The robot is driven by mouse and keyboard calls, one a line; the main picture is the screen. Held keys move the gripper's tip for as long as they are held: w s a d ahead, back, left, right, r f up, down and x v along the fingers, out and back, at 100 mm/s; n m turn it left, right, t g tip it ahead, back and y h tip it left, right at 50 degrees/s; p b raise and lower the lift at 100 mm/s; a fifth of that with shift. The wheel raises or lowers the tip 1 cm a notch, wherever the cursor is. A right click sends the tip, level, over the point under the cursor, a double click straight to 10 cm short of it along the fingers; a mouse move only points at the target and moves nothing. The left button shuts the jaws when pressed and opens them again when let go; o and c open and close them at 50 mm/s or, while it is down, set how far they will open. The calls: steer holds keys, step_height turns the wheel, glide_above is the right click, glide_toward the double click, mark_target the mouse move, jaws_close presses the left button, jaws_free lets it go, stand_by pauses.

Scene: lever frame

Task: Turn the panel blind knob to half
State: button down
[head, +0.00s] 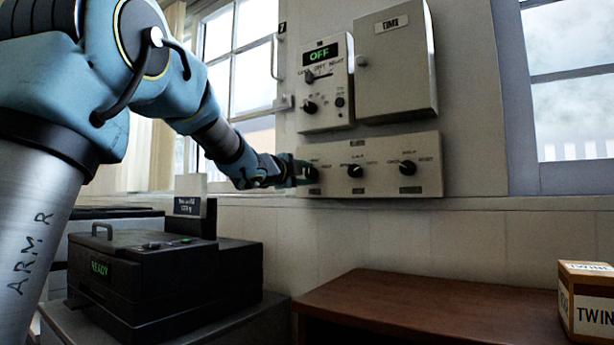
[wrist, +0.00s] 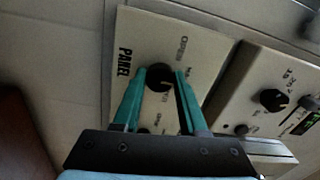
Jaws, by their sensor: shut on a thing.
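The panel blind knob (wrist: 159,78) is a round black knob on a pale plate marked PANEL, with OPEN lettering beside it in the wrist view. My gripper (wrist: 161,73) is shut on it, with one teal finger on each side. A small light mark shows on the knob's face, but I cannot tell its exact setting. In the head view my gripper (head: 304,173) reaches the left end of the wide lower control box (head: 380,186), and its fingers mostly hide the knob there.
Two other black knobs, a middle one (head: 355,171) and a right one (head: 407,168), sit on the same box. Above are an OFF display box (head: 325,85) and a closed cabinet (head: 395,65). A black READY machine (head: 165,275) and a brown desk (head: 430,300) stand below.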

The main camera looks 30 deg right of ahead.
steer(key=shift+c, duration=2.2)
jaws_free()
steer(key=v, duration=1)
steer(key=shift+s+a+b, duration=0.2)
steer(key=shift+a+b, duration=0.15)
steer(key=shift+s, duration=0.1)
